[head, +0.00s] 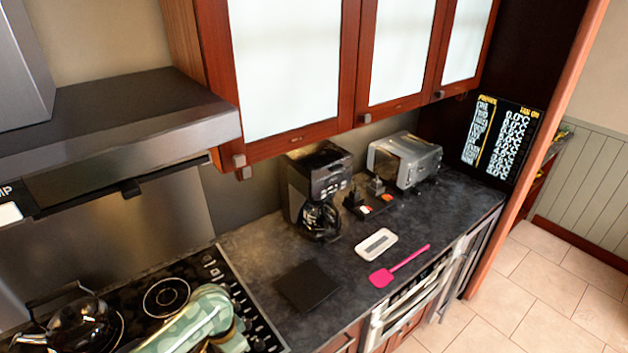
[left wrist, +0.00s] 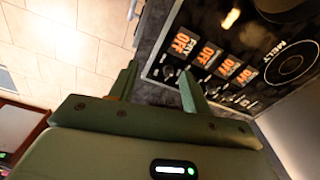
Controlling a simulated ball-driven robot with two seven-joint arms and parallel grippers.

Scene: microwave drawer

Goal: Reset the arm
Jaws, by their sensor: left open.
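My left gripper (left wrist: 157,82) shows in the left wrist view with its two green fingers spread apart and nothing between them. It is beside the front edge of the stovetop (left wrist: 240,60), whose control panel with orange-lit displays lies beyond the fingers. In the head view, part of my pale green left arm (head: 195,322) shows at the bottom, over the stovetop (head: 166,296). The left fingertips cannot be made out there. My right gripper is in neither view.
A black kettle (head: 80,325) stands on the stove at left. The counter (head: 262,250) holds a coffee maker (head: 318,188), a toaster oven (head: 404,158), a white dish (head: 376,243), a pink spatula (head: 400,265) and a dark square board (head: 307,287). Cabinets (head: 350,102) overhang it. Tiled floor (head: 545,290) is clear at right.

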